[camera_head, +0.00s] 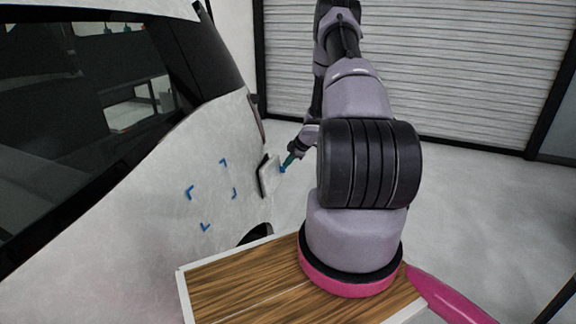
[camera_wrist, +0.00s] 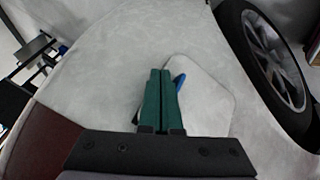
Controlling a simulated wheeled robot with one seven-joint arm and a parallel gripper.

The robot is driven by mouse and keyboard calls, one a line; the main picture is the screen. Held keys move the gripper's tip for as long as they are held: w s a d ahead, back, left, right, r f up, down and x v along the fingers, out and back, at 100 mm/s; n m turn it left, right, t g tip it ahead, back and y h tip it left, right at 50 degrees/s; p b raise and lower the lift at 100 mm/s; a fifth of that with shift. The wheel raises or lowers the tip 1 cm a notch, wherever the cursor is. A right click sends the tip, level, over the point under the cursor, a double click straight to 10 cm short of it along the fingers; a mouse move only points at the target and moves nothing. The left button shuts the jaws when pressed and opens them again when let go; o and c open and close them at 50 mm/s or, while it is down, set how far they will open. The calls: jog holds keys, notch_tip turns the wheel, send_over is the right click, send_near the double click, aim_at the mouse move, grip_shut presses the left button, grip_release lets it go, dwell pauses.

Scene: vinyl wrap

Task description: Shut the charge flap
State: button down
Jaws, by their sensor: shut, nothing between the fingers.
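The charge flap (camera_head: 269,176) is a small white panel standing out from the side of the white car (camera_head: 140,225) in the head view, swung open with a dark edge towards the car. In the wrist view the flap (camera_wrist: 212,98) is a pale rounded panel to the right of and behind my fingers, with a blue mark (camera_wrist: 179,82) near the fingertips. My gripper (camera_wrist: 160,73) has green fingers pressed together, empty. In the head view my gripper (camera_head: 286,164) is at the flap's upper right edge. I cannot tell whether it touches the flap.
Blue corner marks (camera_head: 205,227) sit on the car's side. A wheel (camera_wrist: 268,60) is at the right of the wrist view. A grey roller door (camera_head: 450,70) stands behind. The floor (camera_head: 490,210) to the right is clear.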

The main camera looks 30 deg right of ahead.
jog(key=shift+w+a, duration=0.25)
jog(key=shift+w, duration=0.2)
dwell(0.6)
